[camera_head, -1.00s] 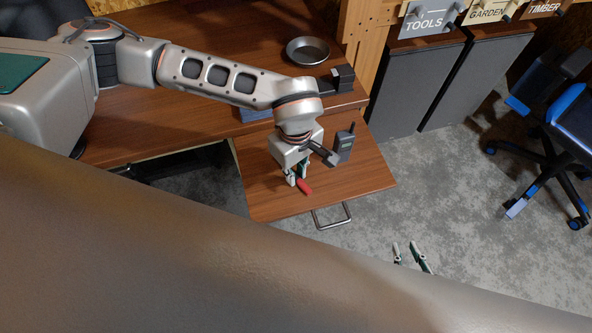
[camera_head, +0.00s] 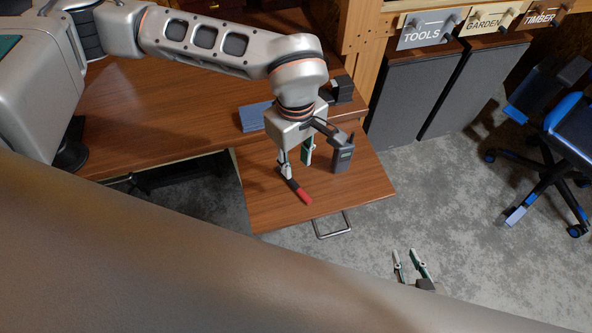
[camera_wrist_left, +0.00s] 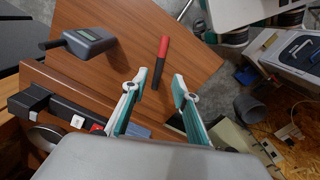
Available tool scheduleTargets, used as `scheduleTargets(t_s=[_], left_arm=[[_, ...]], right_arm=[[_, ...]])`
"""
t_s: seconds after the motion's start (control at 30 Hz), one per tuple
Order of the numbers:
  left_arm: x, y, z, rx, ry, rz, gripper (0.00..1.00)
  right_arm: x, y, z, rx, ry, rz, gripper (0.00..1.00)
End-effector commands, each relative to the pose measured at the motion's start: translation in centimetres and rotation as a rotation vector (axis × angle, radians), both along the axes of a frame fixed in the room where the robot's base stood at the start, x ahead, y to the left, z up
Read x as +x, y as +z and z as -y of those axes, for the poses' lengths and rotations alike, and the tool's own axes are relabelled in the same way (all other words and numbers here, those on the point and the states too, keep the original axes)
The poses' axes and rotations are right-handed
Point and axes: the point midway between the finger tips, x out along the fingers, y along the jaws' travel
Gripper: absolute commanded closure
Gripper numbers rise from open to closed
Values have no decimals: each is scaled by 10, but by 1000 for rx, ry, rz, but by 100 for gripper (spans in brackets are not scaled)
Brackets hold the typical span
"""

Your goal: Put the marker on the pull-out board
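The marker (camera_head: 300,192), black with a red end, lies on the wooden pull-out board (camera_head: 262,205). In the left wrist view the marker (camera_wrist_left: 161,62) lies just beyond my fingertips, on the bare board (camera_wrist_left: 196,58). My left gripper (camera_head: 296,169) is over the board with its fingers apart and nothing between them; it also shows in the left wrist view (camera_wrist_left: 159,82). The marker appears clear of both fingers. My right gripper (camera_head: 404,252) is low in the head view, over the floor, with its fingers apart and empty.
A grey handheld device with an antenna (camera_head: 343,157) stands on the board right of my left gripper. A blue item (camera_head: 252,117) lies on the bench. A metal handle (camera_head: 333,226) is on the board's front edge. A blue-black chair (camera_head: 570,130) stands right.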

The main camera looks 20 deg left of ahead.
Motion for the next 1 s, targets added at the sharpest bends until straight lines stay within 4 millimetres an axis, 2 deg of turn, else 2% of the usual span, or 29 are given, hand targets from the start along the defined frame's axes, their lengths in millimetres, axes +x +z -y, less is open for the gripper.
scheduleTargets(t_s=[0.1, 0.27, 1.0], left_arm=[[1, 16, 0, 0, 0, 2, 71], [0, 24, 0, 0, 0, -1, 71], [0, 25, 0, 0, 0, -1, 71]], right_arm=[[-2, -1, 0, 1, 1, -5, 77], [-3, -3, 0, 1, 0, -9, 77], [1, 3, -1, 2, 0, 4, 77]])
